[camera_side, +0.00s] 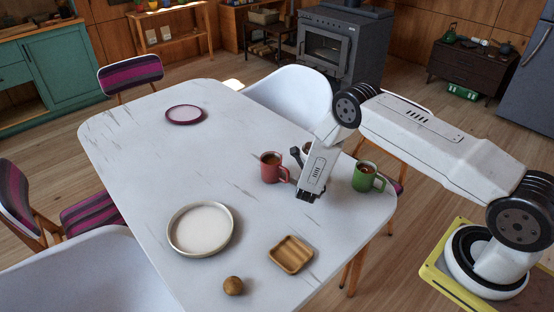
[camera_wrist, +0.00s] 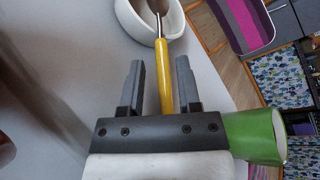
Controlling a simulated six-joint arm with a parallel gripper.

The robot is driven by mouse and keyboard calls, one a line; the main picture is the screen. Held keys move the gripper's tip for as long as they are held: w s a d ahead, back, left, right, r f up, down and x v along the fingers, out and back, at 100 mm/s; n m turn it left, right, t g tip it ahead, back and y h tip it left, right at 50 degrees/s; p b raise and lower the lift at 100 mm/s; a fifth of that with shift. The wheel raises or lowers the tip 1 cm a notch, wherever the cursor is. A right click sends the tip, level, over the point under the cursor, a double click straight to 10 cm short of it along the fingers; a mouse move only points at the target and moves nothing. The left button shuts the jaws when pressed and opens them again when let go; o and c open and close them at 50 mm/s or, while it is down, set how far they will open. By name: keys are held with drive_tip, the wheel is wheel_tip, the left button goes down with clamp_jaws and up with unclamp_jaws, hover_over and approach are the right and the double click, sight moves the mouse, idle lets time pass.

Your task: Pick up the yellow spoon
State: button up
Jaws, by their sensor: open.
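The yellow spoon (camera_wrist: 164,75) shows in the wrist view, its handle running from a white cup or bowl (camera_wrist: 127,18) down between my two fingers. Its metal upper part lies over the cup's rim and its far end is hidden inside. My gripper (camera_wrist: 159,62) is open, with one finger on each side of the handle and a gap to both; I cannot tell the depth between them. In the side view my gripper (camera_side: 306,196) points down over the table, and I cannot make out the spoon there.
A red mug (camera_side: 270,168) stands left of my gripper and a green mug (camera_side: 364,178) right of it. The green mug (camera_wrist: 255,135) is close in the wrist view. A white plate (camera_side: 201,229), wooden dish (camera_side: 291,254), round brown item (camera_side: 233,286) and purple plate (camera_side: 184,115) lie on the table.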

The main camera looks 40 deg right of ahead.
drive_tip(key=shift+x, duration=1.95)
clamp_jaws()
